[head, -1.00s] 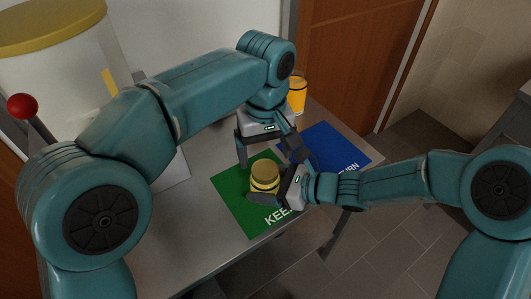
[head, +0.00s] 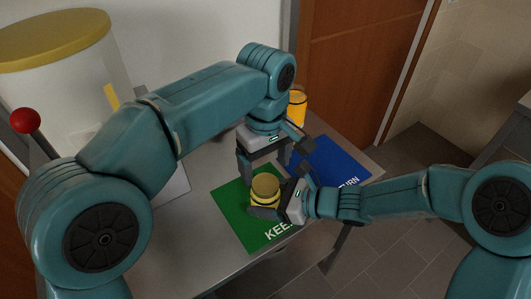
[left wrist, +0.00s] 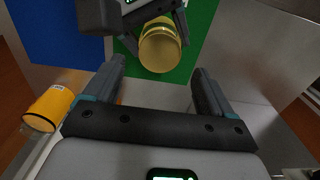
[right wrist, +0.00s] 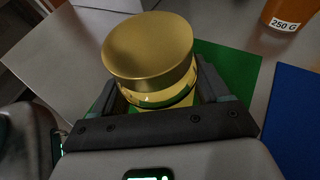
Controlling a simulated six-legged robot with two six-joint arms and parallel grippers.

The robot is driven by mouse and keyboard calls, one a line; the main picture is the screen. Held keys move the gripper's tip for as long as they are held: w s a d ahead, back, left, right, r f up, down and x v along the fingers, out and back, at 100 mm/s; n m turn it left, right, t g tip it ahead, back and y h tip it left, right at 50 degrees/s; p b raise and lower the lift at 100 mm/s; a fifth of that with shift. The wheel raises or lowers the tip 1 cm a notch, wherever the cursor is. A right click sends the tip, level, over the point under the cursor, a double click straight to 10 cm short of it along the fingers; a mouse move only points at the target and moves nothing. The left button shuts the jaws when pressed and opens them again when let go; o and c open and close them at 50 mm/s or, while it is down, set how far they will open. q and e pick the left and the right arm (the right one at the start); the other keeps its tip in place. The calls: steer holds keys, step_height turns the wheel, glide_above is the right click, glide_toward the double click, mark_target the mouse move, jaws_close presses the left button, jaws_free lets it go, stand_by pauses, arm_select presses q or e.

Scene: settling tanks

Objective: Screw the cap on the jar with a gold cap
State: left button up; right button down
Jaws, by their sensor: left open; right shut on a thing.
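The jar with a gold cap (head: 265,189) stands upright over the green mat. My right gripper (head: 281,197) is shut around its body from the right. In the right wrist view the gold cap (right wrist: 148,48) sits on top of the jar, with a clear glass band (right wrist: 160,98) below it; how tight it is I cannot tell. My left gripper (head: 264,165) is open and empty, pointing down just behind the jar. In the left wrist view the cap (left wrist: 160,55) lies beyond the space between its open fingers, not between them. The jar's lower part is partly hidden by my right fingers.
The green mat (head: 232,205) reading KEEP and a blue mat (head: 345,165) lie on the metal table (head: 190,238). An orange container (head: 298,108) stands at the back. A large yellow-lidded vessel (head: 55,38) and a red-knobbed lever (head: 25,120) are at left.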

mark_target(266, 183)
arm_select(q)
steer(key=shift+f, duration=2.65)
steer(key=c, duration=1.1)
steer(key=m, duration=0.3)
steer(key=shift+m, duration=0.3)
steer(key=o, duration=1.2)
steer(key=shift+r, duration=0.15)
